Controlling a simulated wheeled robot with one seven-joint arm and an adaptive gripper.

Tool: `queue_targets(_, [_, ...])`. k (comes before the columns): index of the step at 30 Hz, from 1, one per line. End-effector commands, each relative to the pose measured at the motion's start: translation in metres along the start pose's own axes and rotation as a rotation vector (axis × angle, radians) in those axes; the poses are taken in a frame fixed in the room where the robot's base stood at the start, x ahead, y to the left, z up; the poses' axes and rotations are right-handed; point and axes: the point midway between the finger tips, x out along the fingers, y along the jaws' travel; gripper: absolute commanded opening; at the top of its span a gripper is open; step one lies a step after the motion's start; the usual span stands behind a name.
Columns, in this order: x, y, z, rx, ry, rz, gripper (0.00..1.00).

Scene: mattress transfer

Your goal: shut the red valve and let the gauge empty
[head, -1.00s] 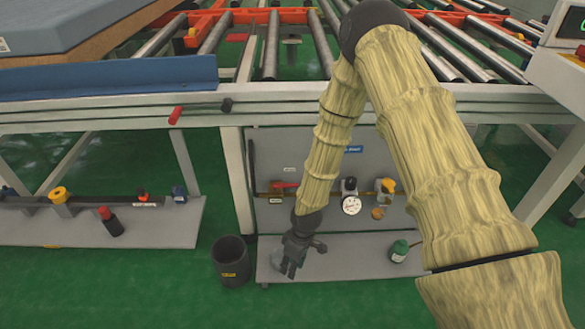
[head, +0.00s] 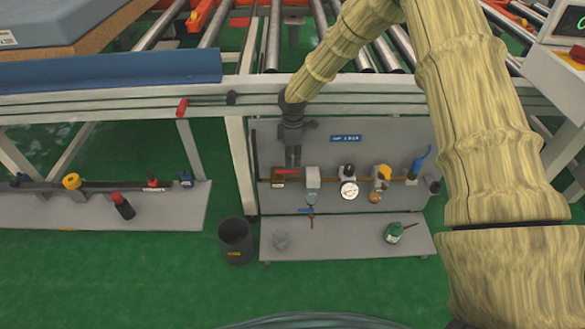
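The red valve (head: 281,171) is on a brass pipe at the left of the grey panel, its red handle lying roughly level. My gripper (head: 293,164) points down at the handle and overlaps its middle part. I cannot tell whether it touches the handle or hovers in front of it. Its fingers look close together and are too small to judge. The round white gauge (head: 349,190) sits on the same pipe to the right, its reading too small to make out.
A yellow-topped fitting (head: 382,174) and a blue lever (head: 421,162) are farther right on the pipe. A dark bin (head: 236,243) stands left. Conveyor frame (head: 350,88) is above.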

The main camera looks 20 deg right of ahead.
Motion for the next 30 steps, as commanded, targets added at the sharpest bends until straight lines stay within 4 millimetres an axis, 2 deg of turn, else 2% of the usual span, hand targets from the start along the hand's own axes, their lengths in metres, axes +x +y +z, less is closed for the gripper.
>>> queue_targets(1, [0.011,0.000,0.000,0.001,0.000,-0.001,0.36])
queue_targets(6, [0.036,-0.001,0.000,0.000,0.000,-0.001,0.36])
queue_targets(12, [0.054,0.000,0.000,0.000,0.001,0.001,0.36])
queue_targets(24, [0.060,0.000,0.000,0.001,0.001,0.001,0.36])
queue_targets(26, [0.060,0.000,0.000,0.001,0.001,0.001,0.28])
queue_targets(30, [0.060,0.000,0.000,0.001,0.001,0.001,0.03])
